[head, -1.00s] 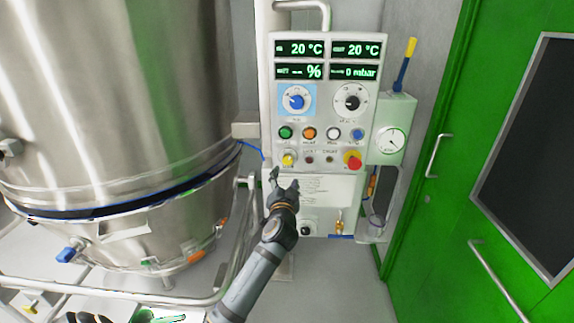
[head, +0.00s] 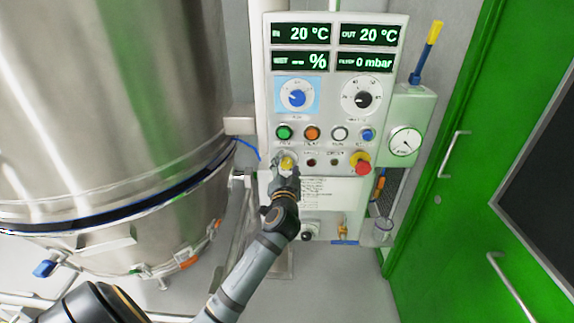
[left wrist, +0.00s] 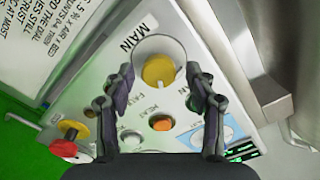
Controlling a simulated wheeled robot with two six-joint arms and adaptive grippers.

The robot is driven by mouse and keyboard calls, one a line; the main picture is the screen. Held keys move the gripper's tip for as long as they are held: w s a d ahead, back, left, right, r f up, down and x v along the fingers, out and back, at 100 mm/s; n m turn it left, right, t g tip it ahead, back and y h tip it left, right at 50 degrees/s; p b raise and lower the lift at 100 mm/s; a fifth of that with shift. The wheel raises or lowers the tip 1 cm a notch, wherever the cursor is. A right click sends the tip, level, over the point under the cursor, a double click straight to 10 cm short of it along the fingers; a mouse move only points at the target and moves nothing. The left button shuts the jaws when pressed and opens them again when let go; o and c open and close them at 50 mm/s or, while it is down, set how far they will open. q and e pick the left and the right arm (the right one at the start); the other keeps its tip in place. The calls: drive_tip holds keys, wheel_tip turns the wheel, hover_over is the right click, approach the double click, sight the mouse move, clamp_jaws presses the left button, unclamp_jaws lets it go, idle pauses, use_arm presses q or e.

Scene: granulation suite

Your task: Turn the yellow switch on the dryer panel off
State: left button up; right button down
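The yellow switch (head: 287,162) is a round knob at the lower left of the dryer panel (head: 378,101). In the left wrist view the yellow switch (left wrist: 158,69) sits in a pale round plate beside the word MAIN. My left gripper (head: 281,185) is right at the switch and hides part of it in the head view. In the left wrist view my left gripper (left wrist: 159,80) has its two dark fingers apart, one on each side of the knob's line, with a gap between. I cannot tell whether either finger touches it. My right gripper is not in view.
A red stop knob (head: 361,164) on yellow sits right of the switch. Green (head: 284,132), orange (head: 311,133), white and blue buttons are above it. A large steel vessel (head: 110,90) stands left, a green door (head: 440,210) right. A gauge (head: 405,142) hangs beside the panel.

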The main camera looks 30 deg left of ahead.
use_arm(q)
drive_tip(key=shift+c, duration=1.2)
drive_tip(key=shift+w, duration=0.1)
drive_tip(key=shift+c, duration=1.1)
drive_tip(key=shift+f, duration=0.1)
drive_tip(key=c, duration=0.5)
drive_tip(key=shift+c, duration=0.2)
drive_tip(key=shift+f+b, duration=0.1)
drive_tip(key=shift+b, duration=0.35)
drive_tip(key=shift+f+n+b, duration=0.1)
drive_tip(key=shift+n+b, duration=0.65)
drive_tip(key=shift+n, duration=0.05)
drive_tip(key=n+b, duration=0.8)
drive_tip(key=shift+n+b, duration=0.3)
drive_tip(key=shift+n, duration=0.1)
drive_tip(key=shift+n+b, duration=0.5)
drive_tip(key=shift+n, duration=0.2)
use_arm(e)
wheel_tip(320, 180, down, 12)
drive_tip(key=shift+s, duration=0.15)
